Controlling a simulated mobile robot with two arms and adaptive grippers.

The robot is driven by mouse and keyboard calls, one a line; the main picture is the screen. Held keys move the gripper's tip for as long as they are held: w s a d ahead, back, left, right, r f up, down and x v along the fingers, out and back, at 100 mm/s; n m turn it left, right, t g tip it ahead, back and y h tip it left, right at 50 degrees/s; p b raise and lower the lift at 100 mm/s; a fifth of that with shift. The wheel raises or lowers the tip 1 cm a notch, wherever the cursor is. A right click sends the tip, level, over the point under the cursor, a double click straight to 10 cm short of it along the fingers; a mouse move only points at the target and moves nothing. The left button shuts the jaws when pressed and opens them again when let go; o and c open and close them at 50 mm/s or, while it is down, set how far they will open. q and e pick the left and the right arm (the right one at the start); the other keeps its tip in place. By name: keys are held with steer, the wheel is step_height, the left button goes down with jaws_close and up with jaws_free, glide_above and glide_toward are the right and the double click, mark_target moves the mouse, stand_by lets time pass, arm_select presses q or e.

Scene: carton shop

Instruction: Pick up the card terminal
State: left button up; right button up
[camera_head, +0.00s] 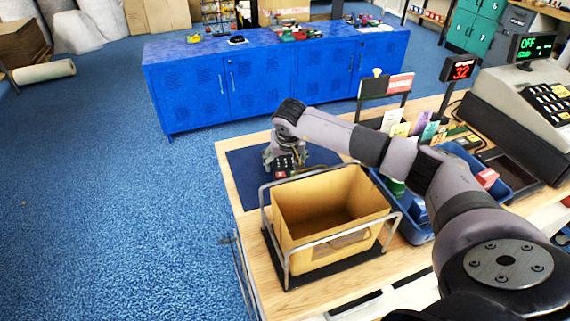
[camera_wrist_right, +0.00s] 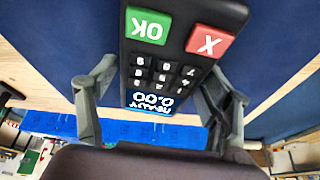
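The card terminal (camera_wrist_right: 160,62) is a dark handset with a green OK key, a red X key, small number keys and a lit blue display. In the head view the card terminal (camera_head: 280,174) is partly hidden by my right gripper (camera_head: 284,158), over the dark blue mat (camera_head: 240,170). The terminal's far end is cut off by the frame. My left gripper is not in view.
An open yellow carton (camera_head: 318,247) in a metal frame stands in front of the mat. A blue tray (camera_head: 413,232) of goods lies beside it under my right arm. A cash register (camera_head: 525,100) stands at right. A blue cabinet (camera_head: 190,95) stands behind the counter.

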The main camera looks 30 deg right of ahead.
mark_target(285, 161)
steer(key=shift+r, duration=0.1)
steer(key=c, duration=1.1)
step_height(285, 161, up, 20)
steer(key=b, duration=0.3)
steer(key=shift+b, duration=0.35)
steer(key=o, duration=0.9)
steer(key=c, duration=0.4)
